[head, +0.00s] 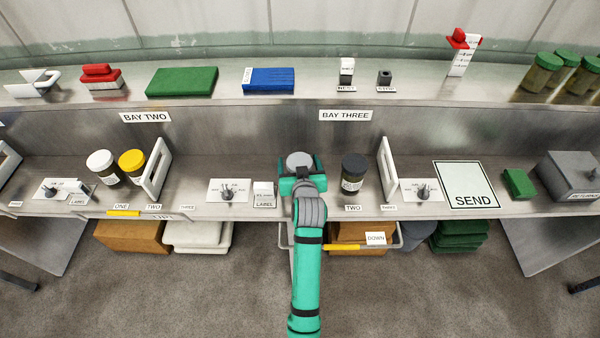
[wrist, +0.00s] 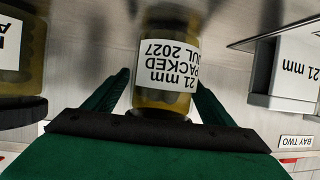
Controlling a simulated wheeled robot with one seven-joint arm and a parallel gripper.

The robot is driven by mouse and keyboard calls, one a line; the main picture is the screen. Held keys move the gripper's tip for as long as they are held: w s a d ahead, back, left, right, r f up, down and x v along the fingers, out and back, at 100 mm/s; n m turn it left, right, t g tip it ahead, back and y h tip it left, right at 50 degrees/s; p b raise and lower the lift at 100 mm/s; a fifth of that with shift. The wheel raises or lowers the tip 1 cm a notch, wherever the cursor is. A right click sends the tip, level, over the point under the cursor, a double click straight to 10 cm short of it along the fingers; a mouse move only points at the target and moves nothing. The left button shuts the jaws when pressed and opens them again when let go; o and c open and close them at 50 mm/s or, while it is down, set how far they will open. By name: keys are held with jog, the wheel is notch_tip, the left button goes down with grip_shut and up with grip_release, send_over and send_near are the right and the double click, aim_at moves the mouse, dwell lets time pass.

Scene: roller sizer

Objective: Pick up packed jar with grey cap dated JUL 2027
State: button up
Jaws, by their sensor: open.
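The jar with a grey cap (head: 299,160) stands in bay three on the lower shelf, mostly hidden behind my gripper in the head view. In the wrist view the jar (wrist: 168,65) appears upside down, and its white label reads 21 mm PACKED JUL 2027. My gripper (head: 301,178) is at the jar. In the wrist view its green fingers (wrist: 162,82) are open, one on each side of the jar, with narrow gaps visible. The jar's cap is largely hidden there by the gripper body.
A dark-capped jar (head: 353,172) stands close on the right; a jar (wrist: 22,50) shows at the wrist view's left edge. A LABEL block (head: 263,194) is close on the left. A white divider (head: 387,170) stands farther right. The upper shelf (head: 330,108) overhangs behind.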

jog(key=shift+a, duration=0.1)
jog(key=c, duration=1.4)
jog(key=shift+r, duration=0.1)
jog(key=shift+w+r, duration=0.1)
